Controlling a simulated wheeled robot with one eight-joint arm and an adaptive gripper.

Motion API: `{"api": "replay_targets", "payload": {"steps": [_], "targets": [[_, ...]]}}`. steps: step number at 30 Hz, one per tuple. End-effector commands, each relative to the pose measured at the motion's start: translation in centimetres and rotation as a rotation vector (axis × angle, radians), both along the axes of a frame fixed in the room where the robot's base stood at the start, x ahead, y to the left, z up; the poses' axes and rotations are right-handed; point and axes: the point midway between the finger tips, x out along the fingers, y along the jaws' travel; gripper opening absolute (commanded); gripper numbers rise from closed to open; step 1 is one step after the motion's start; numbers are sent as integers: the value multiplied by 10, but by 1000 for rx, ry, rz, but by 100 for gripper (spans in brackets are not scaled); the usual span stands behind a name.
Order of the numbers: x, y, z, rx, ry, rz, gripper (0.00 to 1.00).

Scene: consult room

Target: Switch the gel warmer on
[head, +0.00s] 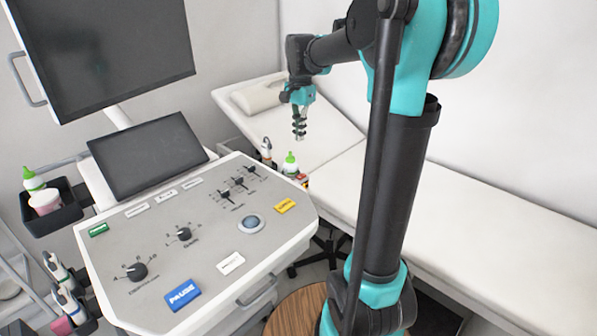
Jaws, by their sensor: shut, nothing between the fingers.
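My gripper (299,130) is shut and empty. It points down in the air, above and behind the console's right edge, in front of the white couch. Below it, a bottle with a bright green cap (290,159) stands at the console's far right edge. A small red and orange patch (302,180) shows beside that bottle. I cannot tell whether it belongs to a gel warmer; whatever holds the bottle is mostly hidden behind the console. No switch marked for a gel warmer can be made out.
The console panel (205,215) has knobs, sliders, a trackball (250,224), a blue PAUSE key (182,295) and a yellow key (285,206). Screens stand behind it. A black tray (66,214) at left holds another green-capped bottle. The couch (470,220) lies right; a round wooden top (295,312) is below.

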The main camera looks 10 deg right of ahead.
Motion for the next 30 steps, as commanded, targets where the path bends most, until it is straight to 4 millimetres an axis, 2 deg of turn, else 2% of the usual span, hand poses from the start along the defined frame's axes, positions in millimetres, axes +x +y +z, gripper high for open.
{"api": "replay_targets", "payload": {"steps": [5,8,24,30], "targets": [[0,0,-3,0,0,1,0],[0,0,-11,1,-1,1,0],[-1,2,-109,0,-1,2,0],[-1,2,-132,0,-1,2,0]]}}
